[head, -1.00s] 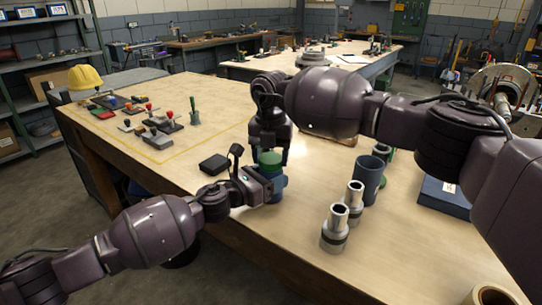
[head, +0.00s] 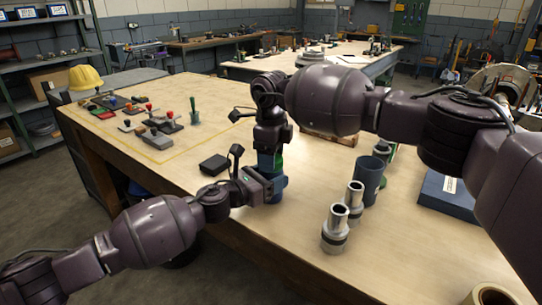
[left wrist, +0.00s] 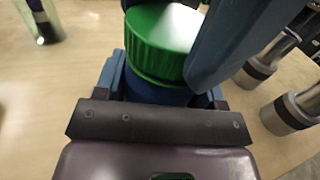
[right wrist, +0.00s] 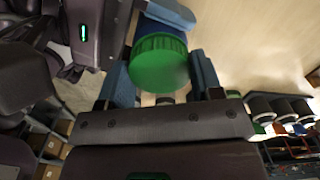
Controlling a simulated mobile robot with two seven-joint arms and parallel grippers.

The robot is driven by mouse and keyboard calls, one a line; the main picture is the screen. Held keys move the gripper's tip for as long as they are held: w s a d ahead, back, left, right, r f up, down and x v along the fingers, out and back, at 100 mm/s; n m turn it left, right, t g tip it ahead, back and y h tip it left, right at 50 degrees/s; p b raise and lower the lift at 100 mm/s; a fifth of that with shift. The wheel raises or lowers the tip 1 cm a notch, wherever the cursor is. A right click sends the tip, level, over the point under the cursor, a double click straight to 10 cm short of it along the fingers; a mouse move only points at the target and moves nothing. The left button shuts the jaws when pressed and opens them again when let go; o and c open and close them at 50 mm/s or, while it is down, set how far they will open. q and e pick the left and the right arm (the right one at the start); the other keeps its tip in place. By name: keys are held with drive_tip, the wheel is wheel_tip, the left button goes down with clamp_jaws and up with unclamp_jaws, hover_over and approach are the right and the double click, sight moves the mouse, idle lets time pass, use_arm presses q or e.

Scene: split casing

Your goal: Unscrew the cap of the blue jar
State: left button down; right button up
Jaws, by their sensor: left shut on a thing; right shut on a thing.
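The blue jar (head: 279,186) stands upright near the front edge of the wooden table, its green cap (head: 278,164) on top. My left gripper (head: 268,187) comes in from the left, shut on the jar's body; its fingers hide much of the blue. In the left wrist view the ribbed green cap (left wrist: 160,45) sits just above the left fingers. My right gripper (head: 270,160) points down from above and is shut on the cap. The right wrist view shows the cap (right wrist: 160,62) between the right fingers. Whether the cap has turned cannot be told.
A black box (head: 214,165) lies left of the jar. Two metal stepped cylinders (head: 335,231), a dark blue cup (head: 368,181) and a blue box (head: 449,192) stand to the right. Several small tools lie inside a yellow outline at the back left. The table's front edge is close.

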drive_tip(key=n, duration=0.9)
drive_tip(key=shift+n, duration=0.4)
drive_tip(key=n, duration=0.4)
drive_tip(key=shift+r, duration=0.1)
drive_tip(key=n, duration=0.5)
drive_tip(key=shift+r, duration=0.35)
drive_tip(key=shift+r, duration=0.7)
drive_tip(key=shift+r, duration=0.1)
